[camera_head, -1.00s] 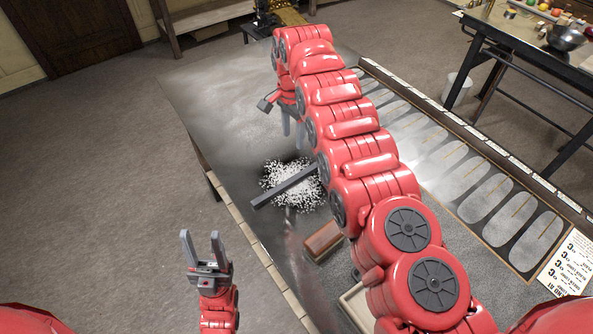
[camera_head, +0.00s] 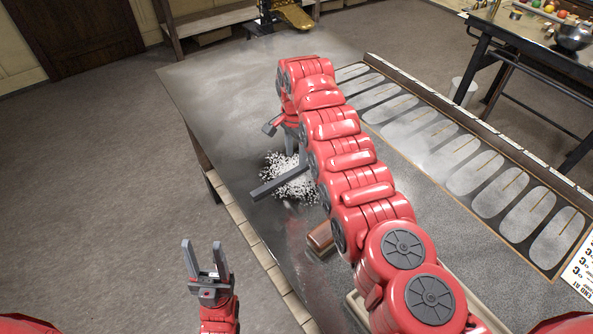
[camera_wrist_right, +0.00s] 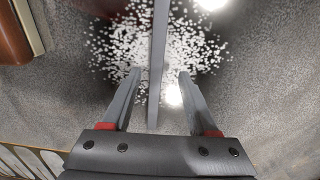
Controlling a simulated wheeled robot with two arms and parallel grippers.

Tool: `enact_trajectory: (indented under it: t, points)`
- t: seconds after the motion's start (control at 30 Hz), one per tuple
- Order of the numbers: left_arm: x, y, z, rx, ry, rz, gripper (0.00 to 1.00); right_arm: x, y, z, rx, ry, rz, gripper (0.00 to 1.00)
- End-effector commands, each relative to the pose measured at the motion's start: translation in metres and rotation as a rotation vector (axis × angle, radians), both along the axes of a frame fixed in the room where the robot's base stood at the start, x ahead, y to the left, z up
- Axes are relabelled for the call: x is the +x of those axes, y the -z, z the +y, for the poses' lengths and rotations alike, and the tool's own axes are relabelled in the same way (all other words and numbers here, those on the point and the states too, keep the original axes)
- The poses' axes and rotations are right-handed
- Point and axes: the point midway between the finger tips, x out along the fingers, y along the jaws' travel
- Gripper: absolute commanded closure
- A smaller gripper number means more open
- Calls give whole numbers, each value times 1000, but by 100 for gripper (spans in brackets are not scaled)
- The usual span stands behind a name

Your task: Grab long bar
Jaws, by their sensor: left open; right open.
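The long bar (camera_head: 279,184) is dark grey and lies on the table across a patch of white granules. Its right end is hidden behind my right arm in the head view. In the right wrist view the bar (camera_wrist_right: 158,60) runs lengthwise between the fingers of my right gripper (camera_wrist_right: 157,80). That gripper is open, with a finger on each side of the bar and a gap to both. In the head view my right gripper (camera_head: 290,148) points down over the patch, partly hidden by its arm. My left gripper (camera_head: 203,247) is open and empty, left of the table edge.
The white granules (camera_head: 285,165) are spread under the bar. A brown block (camera_head: 321,239) lies nearer on the table (camera_head: 222,95). A long panel with oval shapes (camera_head: 468,172) runs along the right. The table's far left part is clear.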

Motion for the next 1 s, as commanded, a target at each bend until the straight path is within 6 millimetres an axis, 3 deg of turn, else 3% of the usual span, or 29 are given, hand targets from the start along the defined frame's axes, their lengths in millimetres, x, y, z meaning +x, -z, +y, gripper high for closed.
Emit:
enact_trajectory:
  t: [0.23, 0.5, 0.73, 1.0]
  points:
    - [0, -24, 0, 0, 0, 0, 50, -6, 21, -2, -1, 0, 5, 40]
    - [0, -24, 0, 0, 0, 0, 50, -4, 45, -2, 0, 0, 2, 40]
    - [0, -24, 0, 0, 0, 0, 50, -4, 47, -2, 0, 0, 1, 40]
    - [0, -24, 0, 0, 0, 0, 50, -4, 47, -2, 0, 0, 1, 89]
